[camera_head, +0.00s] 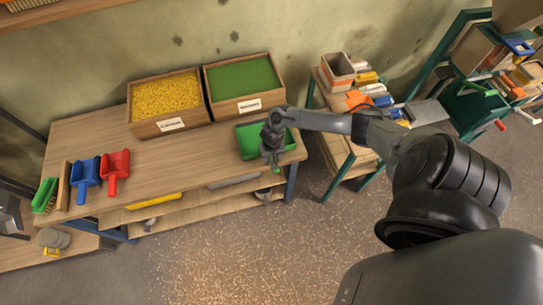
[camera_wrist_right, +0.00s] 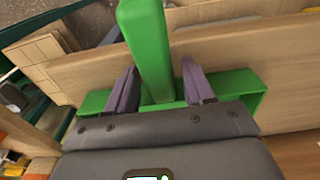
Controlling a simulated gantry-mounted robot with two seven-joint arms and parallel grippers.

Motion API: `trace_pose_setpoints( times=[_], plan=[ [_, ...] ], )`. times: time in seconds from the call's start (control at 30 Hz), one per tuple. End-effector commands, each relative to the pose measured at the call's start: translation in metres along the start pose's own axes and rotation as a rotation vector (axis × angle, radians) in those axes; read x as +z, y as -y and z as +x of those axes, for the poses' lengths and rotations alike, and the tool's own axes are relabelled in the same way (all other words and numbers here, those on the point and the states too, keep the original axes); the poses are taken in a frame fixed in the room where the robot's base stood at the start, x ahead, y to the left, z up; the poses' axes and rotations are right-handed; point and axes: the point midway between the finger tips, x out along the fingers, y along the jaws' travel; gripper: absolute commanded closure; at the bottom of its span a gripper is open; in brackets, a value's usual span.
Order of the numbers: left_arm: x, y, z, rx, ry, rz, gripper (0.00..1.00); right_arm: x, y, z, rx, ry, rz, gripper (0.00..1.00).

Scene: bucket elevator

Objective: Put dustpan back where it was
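The green dustpan (camera_head: 250,139) lies at the right end of the workbench, in front of the bin of green material. My right gripper (camera_head: 272,148) is over it and hides part of it. A bit of green shows just below the gripper. In the right wrist view the green handle (camera_wrist_right: 148,45) passes between my two fingers (camera_wrist_right: 160,85), with the green pan body behind them. A narrow gap shows between the handle and the right-hand finger, so the gripper looks open around the handle. My left gripper is out of view.
A red dustpan (camera_head: 115,170), a blue dustpan (camera_head: 86,176) and a green brush (camera_head: 45,195) are at the bench's left end. Bins of yellow (camera_head: 145,125) and green (camera_head: 245,107) material stand at the back. The bench (camera_head: 185,165) is clear in the middle. A cluttered side table (camera_head: 335,150) stands right.

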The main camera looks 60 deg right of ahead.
Motion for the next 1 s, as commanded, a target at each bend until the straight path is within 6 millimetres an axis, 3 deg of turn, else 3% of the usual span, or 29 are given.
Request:
trace_pose_setpoints(
  times=[0.47, 1.0],
  plan=[
    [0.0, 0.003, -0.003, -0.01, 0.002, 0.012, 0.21, -0.001, 0.0, -0.008, 0.0, -0.001, -0.001, 0.38],
    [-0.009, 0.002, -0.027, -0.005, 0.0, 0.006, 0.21, -0.001, 0.0, -0.097, -0.001, -0.002, -0.002, 0.38]
  ],
)
